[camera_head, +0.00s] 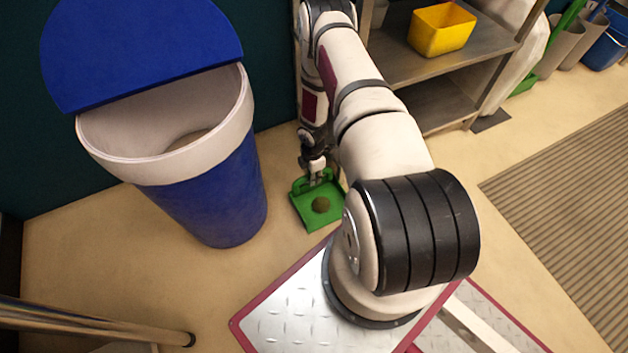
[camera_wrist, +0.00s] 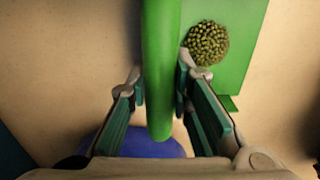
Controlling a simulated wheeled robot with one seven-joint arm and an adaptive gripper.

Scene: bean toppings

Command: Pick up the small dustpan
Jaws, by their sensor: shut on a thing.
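The small green dustpan (camera_head: 313,215) is near the floor between the blue bin and my base in the head view. In the wrist view its flat pan (camera_wrist: 238,60) is at the upper right, and its green handle (camera_wrist: 160,60) runs down between the fingers. A round clump of green beans (camera_wrist: 207,43) lies on the pan; it also shows as a dark ball in the head view (camera_head: 320,205). My gripper (camera_wrist: 163,98) is shut on the handle, its fingers either side of it. I cannot tell whether the dustpan touches the floor.
A blue bin (camera_head: 215,195) with a white rim and a blue lid (camera_head: 140,45) stands left of the dustpan. A metal shelf (camera_head: 450,60) with a yellow container (camera_head: 440,28) stands behind right. A ribbed mat (camera_head: 580,190) lies on the right.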

